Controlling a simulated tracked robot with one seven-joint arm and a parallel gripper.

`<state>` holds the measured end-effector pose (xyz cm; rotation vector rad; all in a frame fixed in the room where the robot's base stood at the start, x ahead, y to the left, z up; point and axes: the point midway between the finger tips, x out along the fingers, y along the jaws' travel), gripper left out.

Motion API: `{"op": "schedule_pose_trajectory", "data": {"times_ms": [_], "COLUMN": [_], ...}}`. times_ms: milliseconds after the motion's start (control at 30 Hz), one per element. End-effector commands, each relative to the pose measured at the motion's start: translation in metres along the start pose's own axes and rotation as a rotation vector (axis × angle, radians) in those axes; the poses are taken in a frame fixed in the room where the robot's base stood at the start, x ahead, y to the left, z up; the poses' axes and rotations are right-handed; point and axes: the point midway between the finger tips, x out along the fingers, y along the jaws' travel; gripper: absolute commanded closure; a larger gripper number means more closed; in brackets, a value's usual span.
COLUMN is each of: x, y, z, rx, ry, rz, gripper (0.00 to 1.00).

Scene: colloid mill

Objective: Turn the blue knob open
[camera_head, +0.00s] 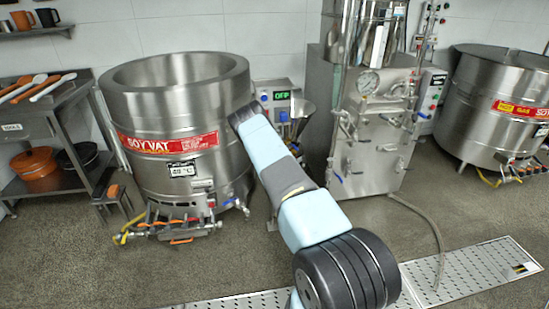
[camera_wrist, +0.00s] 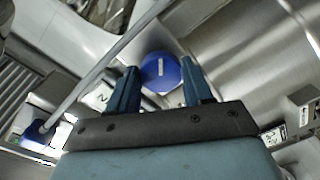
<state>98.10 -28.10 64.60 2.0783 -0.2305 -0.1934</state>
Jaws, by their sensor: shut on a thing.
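The blue knob (camera_wrist: 160,68) is round with a short white mark, which stands about upright in the wrist view. My gripper (camera_wrist: 159,76) has its two dark blue fingers on either side of the knob and is shut on it. In the head view my arm reaches to the left side of the small control box (camera_head: 283,88), whose display (camera_head: 281,95) reads OFF in green. My fingertips are hidden there behind the arm's end. A second blue knob (camera_wrist: 38,133) shows at the lower left of the wrist view, apart from the fingers.
A large steel soy vat (camera_head: 130,105) stands close left of my arm. A steel machine with a gauge (camera_head: 368,82) and valves stands to the right, with a funnel (camera_head: 301,107) between. A grey bar (camera_wrist: 105,65) runs diagonally left of the knob in the wrist view.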

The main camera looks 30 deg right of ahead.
Motion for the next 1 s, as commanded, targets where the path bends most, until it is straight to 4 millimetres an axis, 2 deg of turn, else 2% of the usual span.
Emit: {"op": "schedule_pose_trajectory", "data": {"times_ms": [33,333,867,900,1000], "x": [-0.0030,-0.0029,-0.0030,-0.0030,-0.0027], "y": [-0.0072,-0.0070,-0.0073,-0.0074,-0.0067], "z": [0.0011,0.0008,0.0011,0.0011,0.0010], "rx": [-0.028,-0.139,-0.162,-0.161,-0.162], "ry": [-0.005,-0.010,-0.012,-0.012,-0.012], "rz": [-0.012,-0.013,-0.014,-0.014,-0.013], "gripper": [0.80,0.80,0.80,0.48,0.38]}}
